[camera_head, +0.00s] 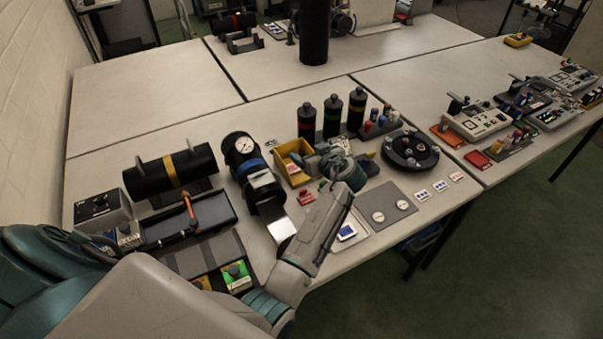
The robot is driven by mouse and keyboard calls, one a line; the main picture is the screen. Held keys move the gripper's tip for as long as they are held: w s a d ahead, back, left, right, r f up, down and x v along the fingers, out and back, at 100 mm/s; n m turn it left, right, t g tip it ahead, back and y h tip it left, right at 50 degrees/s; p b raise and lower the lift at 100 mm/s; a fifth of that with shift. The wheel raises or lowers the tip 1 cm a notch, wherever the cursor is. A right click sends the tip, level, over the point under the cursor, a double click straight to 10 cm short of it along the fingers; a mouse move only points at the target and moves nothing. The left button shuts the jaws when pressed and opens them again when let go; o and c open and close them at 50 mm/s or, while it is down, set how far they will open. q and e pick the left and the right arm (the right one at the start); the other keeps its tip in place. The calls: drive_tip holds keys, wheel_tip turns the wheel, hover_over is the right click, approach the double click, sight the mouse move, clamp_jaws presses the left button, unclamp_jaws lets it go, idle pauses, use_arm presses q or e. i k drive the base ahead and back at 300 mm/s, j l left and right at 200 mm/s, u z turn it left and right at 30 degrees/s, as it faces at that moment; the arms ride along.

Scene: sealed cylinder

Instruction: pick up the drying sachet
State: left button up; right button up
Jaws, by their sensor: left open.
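My left arm reaches in from the lower left, and my left gripper (326,162) is over the table, close to the right side of a yellow bin (282,161). Its jaws are open; I cannot see anything held between them. Small pale and red items lie in the bin, partly hidden by the gripper. My right gripper is not in view.
Black bottles (306,122) stand behind the bin. A round black fixture (410,151) stands right of the gripper. A grey plate (386,205) with two pale discs lies in front.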

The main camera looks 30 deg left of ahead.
sight(348, 231)
drive_tip(key=k+l, duration=0.15)
drive_tip(key=l, duration=0.15)
drive_tip(key=k+l, duration=0.1)
drive_tip(key=l, duration=0.25)
drive_tip(key=k+l, duration=0.15)
drive_tip(key=l, duration=0.15)
drive_tip(key=k+l, duration=0.15)
drive_tip(key=l, duration=0.2)
